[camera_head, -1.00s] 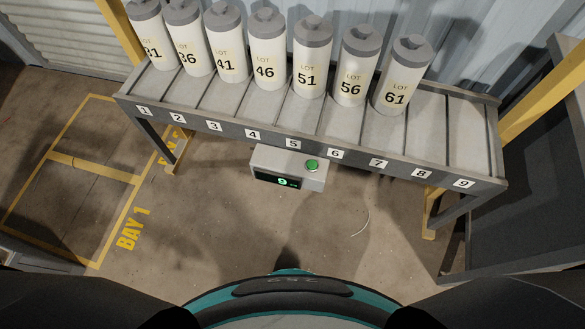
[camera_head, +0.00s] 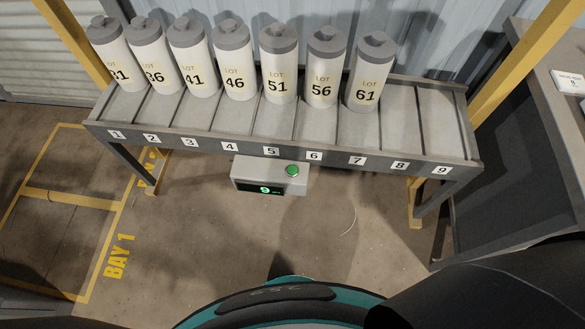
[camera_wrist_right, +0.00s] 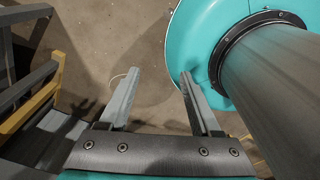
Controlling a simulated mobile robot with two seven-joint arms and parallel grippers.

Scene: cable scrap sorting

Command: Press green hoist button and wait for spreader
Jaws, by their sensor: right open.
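The green hoist button (camera_head: 292,170) sits on top of a grey control box (camera_head: 298,187) fixed under the front edge of the rack, below slots 5 and 6. The box has a dark display (camera_head: 260,190) with a lit green digit that looks like 9. No spreader shows in these views. My right gripper (camera_wrist_right: 157,78) shows in the right wrist view, its two fingers apart with nothing between them, above the floor and beside my teal base. It is not in the head view. My left gripper is not in view.
The rack (camera_head: 300,155) has numbered slots 1 to 9. Several white LOT canisters stand in slots 1 to 7; slots 8 and 9 are empty. A dark bench (camera_head: 520,140) stands at right. Yellow posts flank the rack. Open floor lies in front.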

